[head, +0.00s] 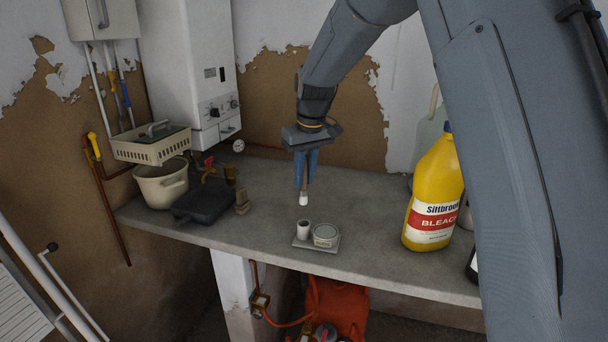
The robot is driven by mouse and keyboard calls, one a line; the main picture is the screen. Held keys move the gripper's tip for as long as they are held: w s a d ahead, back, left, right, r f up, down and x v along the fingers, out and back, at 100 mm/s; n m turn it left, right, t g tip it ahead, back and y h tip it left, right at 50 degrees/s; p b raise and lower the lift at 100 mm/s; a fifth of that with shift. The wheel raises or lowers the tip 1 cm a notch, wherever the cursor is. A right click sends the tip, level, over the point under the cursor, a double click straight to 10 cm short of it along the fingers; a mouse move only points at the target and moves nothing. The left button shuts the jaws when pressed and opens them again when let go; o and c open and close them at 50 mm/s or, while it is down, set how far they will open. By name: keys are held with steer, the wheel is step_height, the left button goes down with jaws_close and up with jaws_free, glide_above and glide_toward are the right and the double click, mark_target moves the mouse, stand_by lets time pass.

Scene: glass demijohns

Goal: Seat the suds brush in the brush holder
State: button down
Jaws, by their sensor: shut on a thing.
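The suds brush (303,199) hangs upright below my gripper (306,172), its white bristle end down and its thin dark handle between the blue fingers. My gripper is shut on the handle, which the fingers partly hide. What looks like the brush holder is a small pale cup (303,230) with a dark open top. It stands on a flat grey plate (316,248) near the front edge of the counter. In the picture the bristle end shows just above the cup and apart from it; the depth between them is hard to tell.
A round pale tin (325,236) sits right beside the cup. A yellow bleach bottle (434,195) stands to the right. A dark flat box (203,203), a small wooden block (242,203) and a cream pot (162,184) stand left. The counter (270,195) around the plate is clear.

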mark_target(304, 195)
steer(key=shift+f+b, duration=1.3)
steer(key=shift+f, duration=1.6)
steer(key=shift+f+b, duration=0.85)
steer(key=shift+f, duration=2.25)
steer(key=c, duration=1.6)
jaws_free()
steer(key=shift+o, duration=0.2)
steer(key=shift+r, duration=0.1)
steer(key=shift+s+d+r+b, duration=0.15)
steer(key=shift+s+r+b, duration=0.2)
steer(key=shift+r, duration=0.9)
steer(key=shift+s+d+r+b, duration=0.1)
steer(key=shift+r+b, duration=0.3)
steer(key=shift+r, duration=0.9)
steer(key=shift+s+d+r+b, duration=0.15)
steer(key=shift+s+r+b, duration=0.2)
steer(key=shift+r, duration=0.9)
steer(key=shift+w, duration=0.15)
steer(key=s+d+f+m, duration=0.1)
steer(key=s+d+f, duration=0.2)
steer(key=s, duration=0.6)
steer(key=s+d+f+m, duration=0.2)
steer(key=s+d+f, duration=0.2)
steer(key=s, duration=0.5)
steer(key=s+d+f+m+h, duration=0.1)
steer(key=s+d+f, duration=0.3)
steer(key=s, duration=0.6)
steer(key=shift+d+f+m+g, duration=0.2)
steer(key=shift+d+m+g, duration=0.1)
steer(key=shift+d+m, duration=0.4)
